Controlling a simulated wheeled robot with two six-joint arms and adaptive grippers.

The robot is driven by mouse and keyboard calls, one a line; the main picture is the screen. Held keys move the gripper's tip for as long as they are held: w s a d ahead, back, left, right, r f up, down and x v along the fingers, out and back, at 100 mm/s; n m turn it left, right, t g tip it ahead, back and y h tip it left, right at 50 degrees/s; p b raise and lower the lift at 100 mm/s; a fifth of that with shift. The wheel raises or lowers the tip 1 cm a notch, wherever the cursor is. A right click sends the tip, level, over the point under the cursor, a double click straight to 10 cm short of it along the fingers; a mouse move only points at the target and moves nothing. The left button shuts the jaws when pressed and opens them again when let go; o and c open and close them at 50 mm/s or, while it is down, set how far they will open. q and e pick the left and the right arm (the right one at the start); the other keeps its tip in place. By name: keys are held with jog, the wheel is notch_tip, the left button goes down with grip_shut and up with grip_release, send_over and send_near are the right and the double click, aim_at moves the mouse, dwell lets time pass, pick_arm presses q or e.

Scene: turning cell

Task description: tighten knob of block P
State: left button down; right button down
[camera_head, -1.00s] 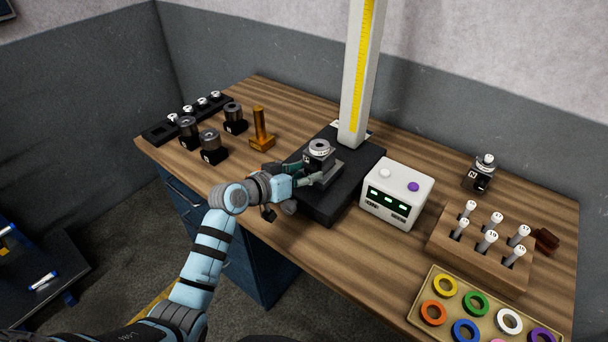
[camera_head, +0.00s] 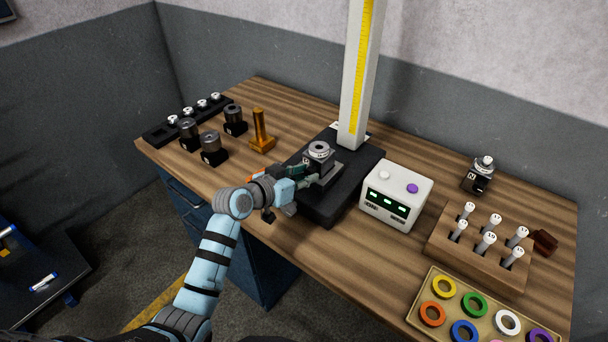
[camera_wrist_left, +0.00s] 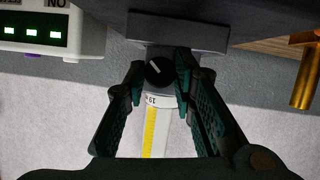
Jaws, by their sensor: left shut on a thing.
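A dark tool block (camera_head: 317,161) with a round silver top ring stands on the black base (camera_head: 351,184) of the tall height gauge. I cannot read its letter clearly. Its knob (camera_wrist_left: 157,72), black with a white line, shows in the left wrist view, facing my gripper. My left gripper (camera_head: 305,180) reaches in from the left at the block's near side. In the wrist view its green-padded fingers (camera_wrist_left: 160,80) lie on both sides of the knob and are shut on it. My right gripper is out of view.
A white box (camera_head: 396,193) with green displays stands right of the base. A brass post (camera_head: 261,132) stands left of it. Several dark blocks (camera_head: 211,148) sit further left. Another block (camera_head: 480,177), a wooden pin rack (camera_head: 472,256) and a ring tray (camera_head: 428,284) are at right.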

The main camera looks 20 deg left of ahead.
pick_arm(q)
jog(key=m+y+p, duration=0.1)
jog(key=m, duration=0.2)
jog(key=shift+d+t+y, duration=0.15)
jog(key=shift+t+y, duration=0.15)
jog(key=shift+y, duration=0.1)
jog(key=m+t+y, duration=0.1)
jog(key=m+y, duration=0.1)
jog(key=m, duration=0.1)
jog(key=shift+s+d+f, duration=0.1)
dwell(0.3)
jog(key=c, duration=1.3)
grip_release()
jog(key=shift+c, duration=0.2)
jog(key=v, duration=1.2)
